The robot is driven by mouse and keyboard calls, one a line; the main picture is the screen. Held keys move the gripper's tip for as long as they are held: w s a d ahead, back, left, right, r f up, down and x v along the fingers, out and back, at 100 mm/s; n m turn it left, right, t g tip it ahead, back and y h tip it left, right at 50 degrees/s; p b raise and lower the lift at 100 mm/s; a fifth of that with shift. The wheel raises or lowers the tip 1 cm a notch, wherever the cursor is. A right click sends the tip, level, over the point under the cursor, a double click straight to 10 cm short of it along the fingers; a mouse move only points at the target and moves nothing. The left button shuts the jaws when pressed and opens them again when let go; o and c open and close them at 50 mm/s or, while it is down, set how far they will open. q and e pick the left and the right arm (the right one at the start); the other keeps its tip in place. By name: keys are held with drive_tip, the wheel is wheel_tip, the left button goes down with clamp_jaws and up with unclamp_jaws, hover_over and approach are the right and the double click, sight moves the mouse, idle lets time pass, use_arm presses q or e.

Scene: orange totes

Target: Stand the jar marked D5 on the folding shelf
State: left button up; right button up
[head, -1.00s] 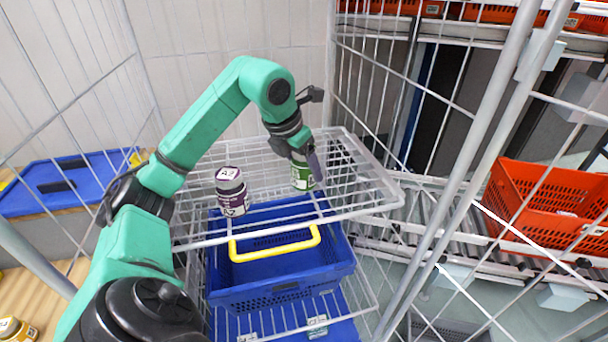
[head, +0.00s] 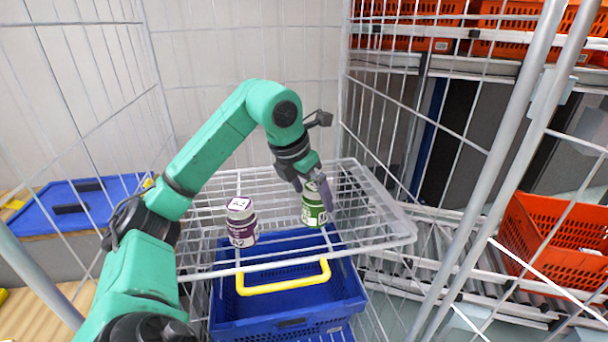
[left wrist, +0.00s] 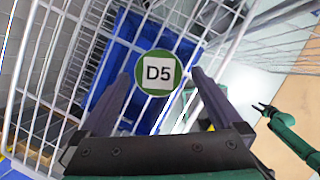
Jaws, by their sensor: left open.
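The green jar marked D5 (head: 314,208) stands upright on the white wire folding shelf (head: 374,233), toward its right side. Its lid with the D5 label (left wrist: 158,73) faces the left wrist camera. My left gripper (head: 318,183) is open just above the jar in the head view. In the left wrist view its two fingers (left wrist: 160,88) lie either side of the lid, with gaps showing. A purple jar (head: 241,222) with a white-labelled lid stands on the same shelf to the left.
A blue basket (head: 287,313) with a yellow handle (head: 284,285) is below the shelf. Wire cage walls and posts (head: 501,161) enclose the space. An orange tote (head: 556,245) sits on rollers at the right. A blue lid or tray (head: 82,207) lies at the left.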

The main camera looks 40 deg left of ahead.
use_arm(q)
drive_tip(key=p+v, duration=0.1)
drive_tip(key=v, duration=0.7)
drive_tip(key=shift+r, duration=0.1)
